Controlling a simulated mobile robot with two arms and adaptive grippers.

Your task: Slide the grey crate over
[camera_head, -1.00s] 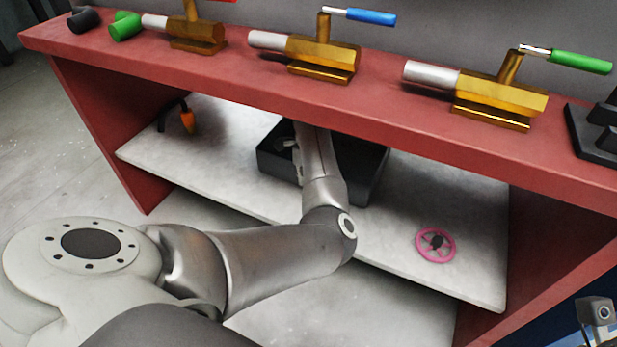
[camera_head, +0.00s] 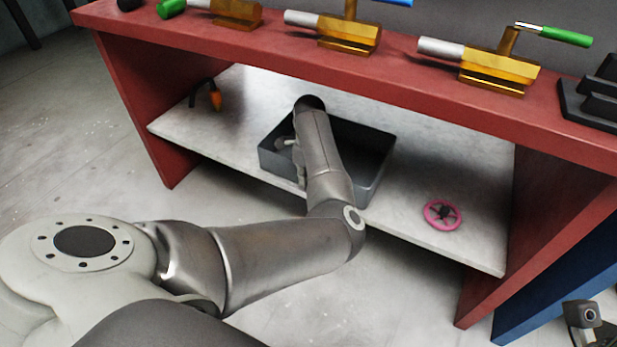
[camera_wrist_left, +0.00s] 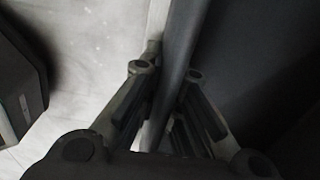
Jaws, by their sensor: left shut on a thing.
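The grey crate (camera_head: 276,164) is an open, dark box on the pale lower shelf, close to the shelf's front edge. Its interior looks empty where it shows, and my arm covers its middle. My left arm reaches over its front side, and the left gripper's fingers are mostly hidden in the head view. In the left wrist view my left gripper (camera_wrist_left: 166,75) has one finger on each side of the crate's upright wall (camera_wrist_left: 182,40) and is shut on it. The fingers of my right gripper are not in view.
The shelf (camera_head: 470,190) also holds a pink handwheel (camera_head: 442,214) at right and an orange-tipped item (camera_head: 215,98) at left. The red bench top (camera_head: 385,85) overhangs the shelf, carrying brass presses (camera_head: 345,35). Red side panels (camera_head: 135,110) bound the shelf.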

